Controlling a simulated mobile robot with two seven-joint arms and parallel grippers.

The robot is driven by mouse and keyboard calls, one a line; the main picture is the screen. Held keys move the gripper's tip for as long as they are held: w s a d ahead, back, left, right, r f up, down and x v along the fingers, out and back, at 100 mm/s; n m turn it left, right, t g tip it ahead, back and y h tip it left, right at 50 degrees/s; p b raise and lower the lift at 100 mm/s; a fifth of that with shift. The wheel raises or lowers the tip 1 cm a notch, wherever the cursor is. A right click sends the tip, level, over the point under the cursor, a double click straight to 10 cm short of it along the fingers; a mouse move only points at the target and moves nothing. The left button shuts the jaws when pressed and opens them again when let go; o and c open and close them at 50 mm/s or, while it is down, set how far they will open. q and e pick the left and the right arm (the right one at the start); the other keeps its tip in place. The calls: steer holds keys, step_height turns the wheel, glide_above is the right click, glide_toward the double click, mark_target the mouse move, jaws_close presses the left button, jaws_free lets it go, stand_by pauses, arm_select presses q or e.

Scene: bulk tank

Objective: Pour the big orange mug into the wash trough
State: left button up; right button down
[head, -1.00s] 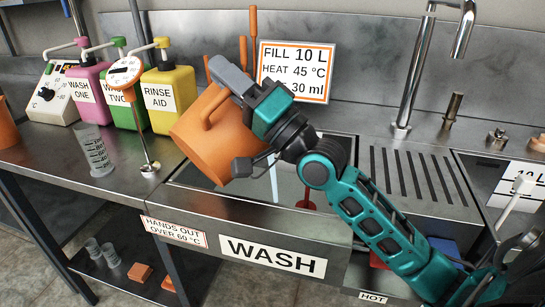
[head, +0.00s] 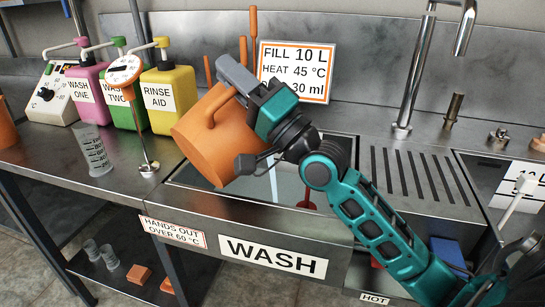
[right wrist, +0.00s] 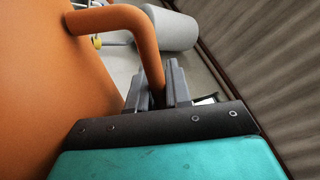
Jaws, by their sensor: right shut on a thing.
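The big orange mug (head: 217,145) hangs tilted over the left part of the wash trough (head: 316,193), its lower end down toward the trough's front left. My right gripper (head: 238,80) is shut on the mug's handle. In the right wrist view the handle (right wrist: 143,45) runs down between the jaws (right wrist: 160,85), with the mug's orange wall (right wrist: 45,80) filling the left side. My left gripper is not in view.
Pink (head: 90,95), green (head: 122,105) and yellow (head: 172,98) pump bottles stand on the left counter. A clear measuring cup (head: 93,150) and a dial thermometer (head: 124,70) are in front of them. A tall tap (head: 412,75) rises behind the slatted drainer (head: 415,175).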

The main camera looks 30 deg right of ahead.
steer(key=shift+w+d+m+t+h, duration=0.15)
steer(key=shift+d+m+t+h, duration=0.15)
steer(key=shift+d+m, duration=0.35)
steer(key=shift+w+d+m+t+h, duration=0.1)
steer(key=shift+d+m+t+h, duration=0.1)
steer(key=shift+d+m+h, duration=0.45)
steer(key=shift+w+d+f+b, duration=0.1)
steer(key=shift+d+b, duration=0.2)
steer(key=shift+d, duration=0.3)
steer(key=shift+d+m, duration=0.35)
steer(key=shift+m, duration=0.05)
